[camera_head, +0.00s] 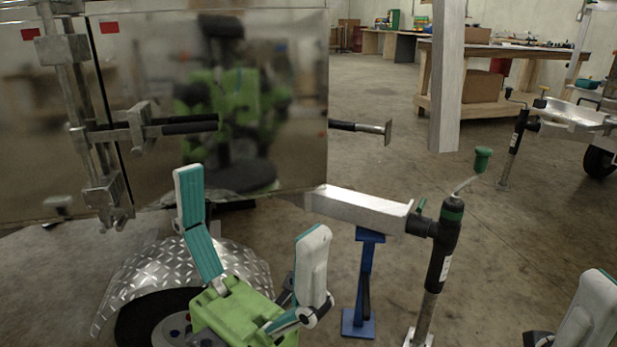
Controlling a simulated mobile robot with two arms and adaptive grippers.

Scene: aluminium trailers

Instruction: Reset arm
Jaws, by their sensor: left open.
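My left gripper (252,201) shows at the lower centre-left, with a green body and two teal-and-white fingers spread wide apart. Nothing is between its fingers. It appears in front of the trailer's wheel and diamond-plate fender (215,262).
A shiny trailer box (290,110) with latch bars (180,127) fills the upper left. Its tongue (355,208), blue stand (364,285) and jack (442,250) stand right of my left gripper. A workbench (490,105) and another trailer (575,115) are behind. Open concrete floor lies at right.

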